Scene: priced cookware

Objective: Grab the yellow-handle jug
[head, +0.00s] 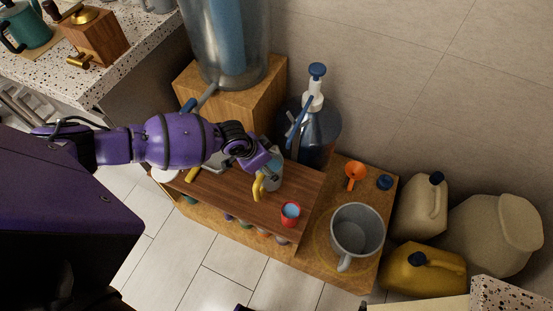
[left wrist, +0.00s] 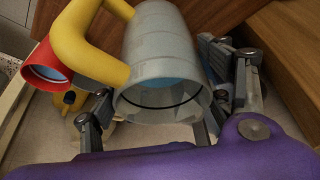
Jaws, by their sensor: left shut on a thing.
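The yellow-handle jug (head: 274,176) is a small grey ribbed vessel over the brown wooden shelf top (head: 235,200). In the left wrist view the jug (left wrist: 165,60) fills the middle, with its thick yellow handle (left wrist: 85,40) to the left. My left gripper (head: 264,165) is shut on the jug, with dark fingers on both sides of its body in the left wrist view (left wrist: 165,110). The gripper partly hides the jug in the head view. I cannot tell whether the jug touches the shelf. My right gripper is not in view.
A red cup (head: 290,214) with blue inside stands close to the jug. A big grey mug (head: 357,231), an orange funnel (head: 355,171) and a blue cap (head: 385,183) are to the right. A dark blue pump bottle (head: 318,135) stands behind; canisters (head: 421,205) stand far right.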

